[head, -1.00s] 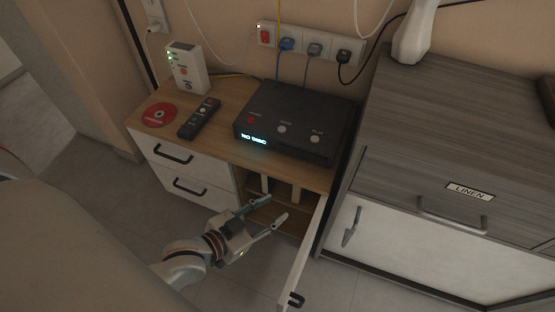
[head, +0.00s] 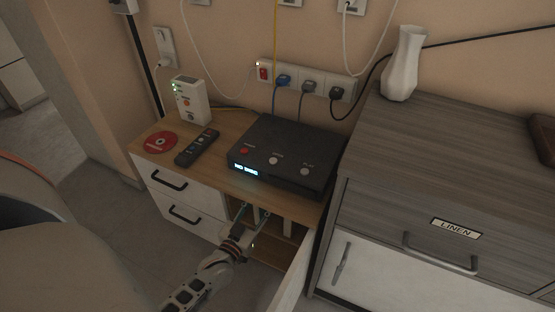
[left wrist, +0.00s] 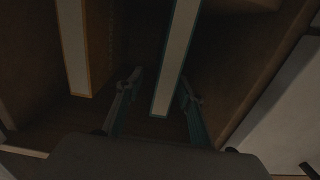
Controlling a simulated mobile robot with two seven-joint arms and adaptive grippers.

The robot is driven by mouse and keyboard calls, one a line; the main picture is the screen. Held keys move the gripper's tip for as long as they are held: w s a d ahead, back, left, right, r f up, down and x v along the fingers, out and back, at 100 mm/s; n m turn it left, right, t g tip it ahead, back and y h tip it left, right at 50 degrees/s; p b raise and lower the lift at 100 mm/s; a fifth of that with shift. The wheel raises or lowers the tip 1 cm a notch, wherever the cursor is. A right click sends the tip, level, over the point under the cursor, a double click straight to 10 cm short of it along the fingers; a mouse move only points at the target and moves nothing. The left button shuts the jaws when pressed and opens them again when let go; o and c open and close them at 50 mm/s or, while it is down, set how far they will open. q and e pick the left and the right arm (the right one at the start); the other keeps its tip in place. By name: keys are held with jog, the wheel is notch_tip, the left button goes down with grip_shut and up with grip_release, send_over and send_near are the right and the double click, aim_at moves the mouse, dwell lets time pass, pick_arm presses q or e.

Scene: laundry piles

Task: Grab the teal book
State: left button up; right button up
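The teal book (left wrist: 176,60) stands upright in the open compartment of the low wooden cabinet, pale page edges toward me with a thin teal cover edge. In the left wrist view my left gripper (left wrist: 157,104) is open, one finger on each side of its near end, with gaps still visible. In the head view the left gripper (head: 254,216) reaches into the compartment below the black player. A second book with an orange cover edge (left wrist: 74,45) stands to the left in the wrist view. My right gripper is not in view.
The cabinet's open door (head: 295,270) stands right of my left arm. The black player (head: 283,153), remote (head: 197,148), red disc (head: 160,142) and white router (head: 190,100) are on the cabinet top. A grey linen cabinet (head: 430,185) stands right. The compartment is dark.

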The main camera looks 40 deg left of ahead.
pick_arm(q)
jog(key=b+x, duration=0.1)
jog(key=x, duration=0.6)
jog(key=shift+w+a+r+b, duration=0.3)
jog(key=shift+a+b, duration=0.05)
jog(key=shift+b, duration=0.05)
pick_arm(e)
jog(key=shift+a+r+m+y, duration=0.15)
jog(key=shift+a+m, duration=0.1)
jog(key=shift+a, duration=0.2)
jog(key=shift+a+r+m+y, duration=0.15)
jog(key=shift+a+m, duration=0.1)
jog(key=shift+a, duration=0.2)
pick_arm(q)
grip_shut()
jog(key=shift+r, duration=0.1)
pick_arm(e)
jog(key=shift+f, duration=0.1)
